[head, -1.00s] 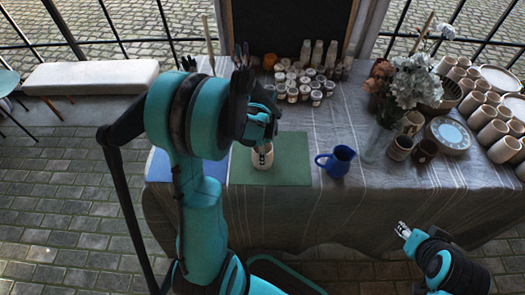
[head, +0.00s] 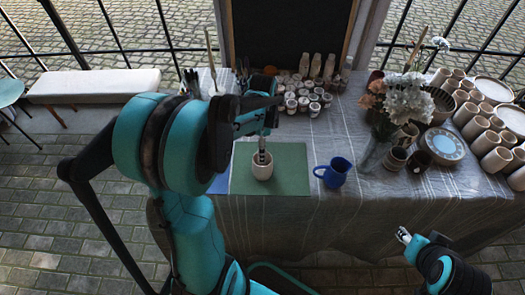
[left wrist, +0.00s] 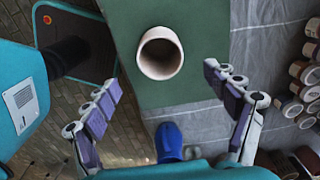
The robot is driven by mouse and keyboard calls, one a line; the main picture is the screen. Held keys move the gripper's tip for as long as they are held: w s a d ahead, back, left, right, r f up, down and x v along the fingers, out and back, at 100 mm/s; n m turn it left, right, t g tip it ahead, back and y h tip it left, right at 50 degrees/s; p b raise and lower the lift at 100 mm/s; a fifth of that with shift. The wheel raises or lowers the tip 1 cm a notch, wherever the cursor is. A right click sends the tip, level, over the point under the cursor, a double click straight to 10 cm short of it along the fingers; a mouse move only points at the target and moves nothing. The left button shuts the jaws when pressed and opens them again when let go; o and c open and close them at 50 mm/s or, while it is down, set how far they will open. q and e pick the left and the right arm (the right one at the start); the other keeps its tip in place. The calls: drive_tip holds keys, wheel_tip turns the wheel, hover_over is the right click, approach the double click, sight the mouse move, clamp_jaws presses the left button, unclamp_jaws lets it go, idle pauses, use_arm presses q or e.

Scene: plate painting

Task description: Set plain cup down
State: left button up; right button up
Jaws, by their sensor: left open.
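The plain cup (head: 262,170), off-white with a round open mouth, stands upright on the green mat (head: 293,168) near the table's front edge. In the left wrist view the cup (left wrist: 160,70) shows its empty inside, beyond and between the spread fingers. My left gripper (left wrist: 161,92) is open with nothing between its fingers. In the head view the left gripper (head: 262,149) is just above and in front of the cup, hiding part of its rim. My right gripper (head: 404,236) is off the table's front edge, far right of the cup; its jaws are too small to read.
A blue jug (head: 333,172) stands right of the mat. Several small paint pots (head: 302,100) are behind it. A flower vase (head: 375,150), dark cups and a patterned plate (head: 442,146) are to the right, with many cups beyond. A blue mat (head: 219,184) is partly hidden by my arm.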

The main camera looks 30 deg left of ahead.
use_arm(q)
drive_tip(key=s+d+r+n+t, duration=0.7)
drive_tip(key=s+d+r+n, duration=0.2)
drive_tip(key=d+n, duration=0.2)
drive_tip(key=shift+s+d+r+n, duration=0.25)
drive_tip(key=shift+d+r+n, duration=0.1)
drive_tip(key=shift+d, duration=0.75)
